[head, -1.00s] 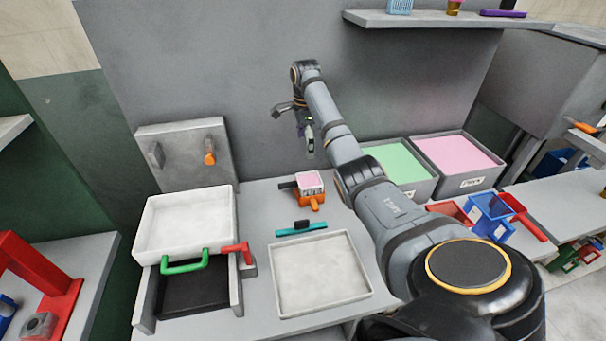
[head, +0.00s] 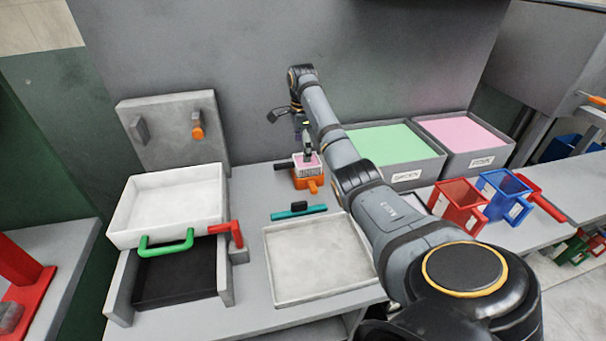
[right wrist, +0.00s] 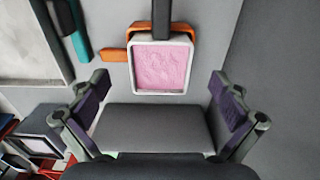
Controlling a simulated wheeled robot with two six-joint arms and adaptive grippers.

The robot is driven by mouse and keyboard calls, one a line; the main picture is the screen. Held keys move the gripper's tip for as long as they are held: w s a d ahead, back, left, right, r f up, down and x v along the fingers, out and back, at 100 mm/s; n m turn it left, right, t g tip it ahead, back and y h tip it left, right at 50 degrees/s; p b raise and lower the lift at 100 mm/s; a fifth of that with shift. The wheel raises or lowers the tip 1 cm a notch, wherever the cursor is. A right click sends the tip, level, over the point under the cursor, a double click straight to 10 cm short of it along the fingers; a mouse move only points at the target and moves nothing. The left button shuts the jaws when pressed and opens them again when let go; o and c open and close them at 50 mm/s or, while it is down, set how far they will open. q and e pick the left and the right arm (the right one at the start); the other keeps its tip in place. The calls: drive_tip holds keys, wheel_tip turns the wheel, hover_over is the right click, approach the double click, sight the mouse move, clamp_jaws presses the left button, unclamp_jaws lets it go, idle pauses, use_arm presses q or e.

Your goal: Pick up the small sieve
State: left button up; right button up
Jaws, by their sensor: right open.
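A small square vessel with a white rim, pink fill and a dark handle, which looks like the small sieve (head: 307,169), sits on an orange piece (head: 308,183) with its own orange handle. In the right wrist view, the small sieve (right wrist: 163,66) lies ahead of the fingers, its dark handle pointing to the top of the picture. My right gripper (right wrist: 160,100) is open and empty, its fingers spread wider than the sieve. In the head view, my right gripper (head: 306,148) hangs just above and behind it, partly overlapping it. My left gripper is not in view.
A shallow grey tray (head: 318,262) and a teal scraper (head: 298,212) lie in front. Green-filled (head: 401,178) and pink-filled bins (head: 487,160) stand right, behind red (head: 459,206) and blue (head: 503,197) containers.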

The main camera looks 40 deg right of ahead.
drive_tip(key=shift+f, duration=0.5)
drive_tip(key=f, duration=0.4)
drive_tip(key=shift+d+f, duration=0.2)
drive_tip(key=shift+a, duration=0.1)
drive_tip(key=c, duration=1.2)
wheel_tip(320, 180, up, 5)
drive_tip(key=shift+f, duration=0.2)
wheel_tip(320, 180, up, 6)
drive_tip(key=p, duration=0.5)
drive_tip(key=shift+f, duration=0.2)
